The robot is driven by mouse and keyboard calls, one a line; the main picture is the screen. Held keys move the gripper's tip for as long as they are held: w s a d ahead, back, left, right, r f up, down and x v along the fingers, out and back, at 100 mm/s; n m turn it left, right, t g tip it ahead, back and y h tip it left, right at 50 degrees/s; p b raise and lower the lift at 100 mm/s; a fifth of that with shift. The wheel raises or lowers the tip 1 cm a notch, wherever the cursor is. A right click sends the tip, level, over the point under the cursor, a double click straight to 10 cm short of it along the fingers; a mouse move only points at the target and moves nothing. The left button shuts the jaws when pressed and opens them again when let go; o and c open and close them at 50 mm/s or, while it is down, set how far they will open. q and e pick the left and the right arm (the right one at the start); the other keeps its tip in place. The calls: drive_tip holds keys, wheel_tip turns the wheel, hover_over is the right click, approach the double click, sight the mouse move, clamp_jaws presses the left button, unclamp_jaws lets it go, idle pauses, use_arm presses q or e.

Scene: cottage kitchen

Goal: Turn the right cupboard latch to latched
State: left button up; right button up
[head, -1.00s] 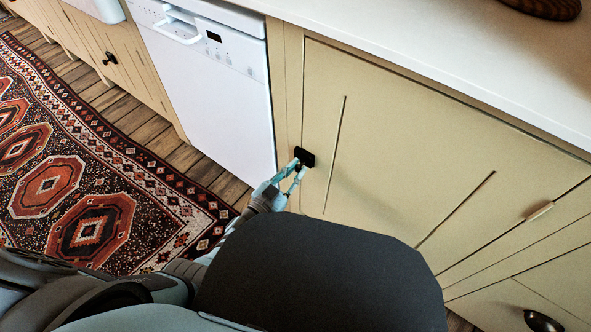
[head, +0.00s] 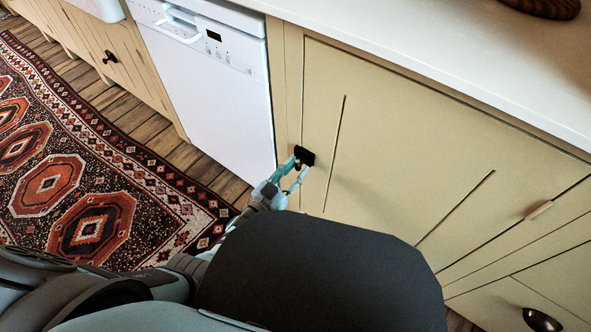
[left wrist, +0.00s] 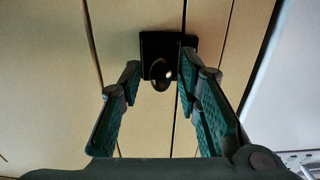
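A small black latch (head: 306,154) sits near the left edge of a cream cupboard door (head: 400,140), beside a narrow upright strip. In the left wrist view the latch shows as a dark square plate (left wrist: 178,46) with a rounded turn piece (left wrist: 160,74) in front. My left gripper (head: 302,165) is at the latch; its fingers (left wrist: 160,78) stand apart, one on each side of the turn piece. I cannot tell whether either finger touches it. The fingers partly cover the latch in the head view. My right gripper is not in view.
A white dishwasher (head: 215,85) stands left of the door. A pale worktop (head: 450,60) overhangs it. A wooden pull (head: 539,210) and a dark cup handle (head: 541,320) are at the lower right. A patterned rug (head: 90,215) covers floor at left.

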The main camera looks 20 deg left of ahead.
use_arm(q)
drive_tip(key=shift+s+a, duration=0.1)
drive_tip(key=shift+s, duration=0.1)
drive_tip(key=v, duration=1.1)
drive_tip(key=shift+s, duration=0.35)
